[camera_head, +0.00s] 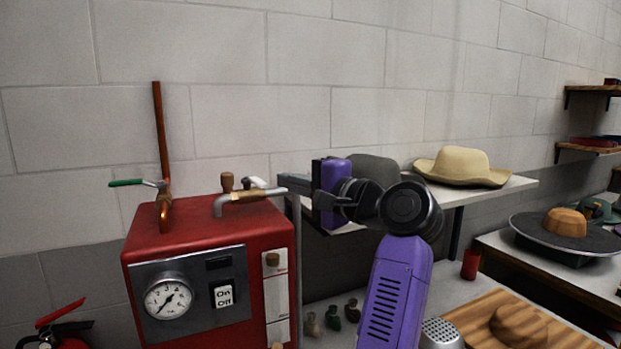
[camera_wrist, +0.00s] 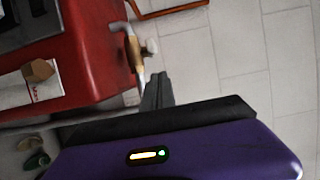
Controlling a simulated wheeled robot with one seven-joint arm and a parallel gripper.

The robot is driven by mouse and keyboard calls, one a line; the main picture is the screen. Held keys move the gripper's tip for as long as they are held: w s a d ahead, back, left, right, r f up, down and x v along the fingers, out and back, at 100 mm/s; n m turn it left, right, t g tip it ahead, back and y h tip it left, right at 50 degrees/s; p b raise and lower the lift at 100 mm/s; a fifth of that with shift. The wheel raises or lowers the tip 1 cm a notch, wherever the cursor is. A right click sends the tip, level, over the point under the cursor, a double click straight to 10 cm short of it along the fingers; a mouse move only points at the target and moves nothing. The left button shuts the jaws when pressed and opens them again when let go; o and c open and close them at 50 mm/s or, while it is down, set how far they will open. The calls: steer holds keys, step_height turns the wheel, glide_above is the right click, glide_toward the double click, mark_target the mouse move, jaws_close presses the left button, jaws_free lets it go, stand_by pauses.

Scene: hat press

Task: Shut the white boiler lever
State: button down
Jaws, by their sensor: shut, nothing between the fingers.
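The red boiler (camera_head: 205,240) stands at left-centre in the head view. On its top right is a grey pipe with a brass valve (camera_head: 243,196), and the small white lever (camera_head: 254,183) sits at this valve. In the wrist view the white lever (camera_wrist: 151,46) shows as a pale knob beside the brass valve (camera_wrist: 135,50). My gripper (camera_head: 283,181) is shut and empty, its fingertips just right of the lever in the head view. In the wrist view the fingertips (camera_wrist: 158,78) are close to the lever, with a small gap in the picture. I cannot tell whether they touch.
A green-handled lever (camera_head: 126,183) sits by a copper pipe (camera_head: 161,130) on the boiler's left. A shelf with a straw hat (camera_head: 462,167) and a grey hat (camera_head: 375,170) lies behind my arm. A wooden board (camera_head: 480,318) is at lower right.

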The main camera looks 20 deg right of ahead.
mark_target(256, 183)
steer(key=shift+s+a, duration=0.2)
steer(key=shift+a, duration=1)
steer(key=shift+a, duration=0.1)
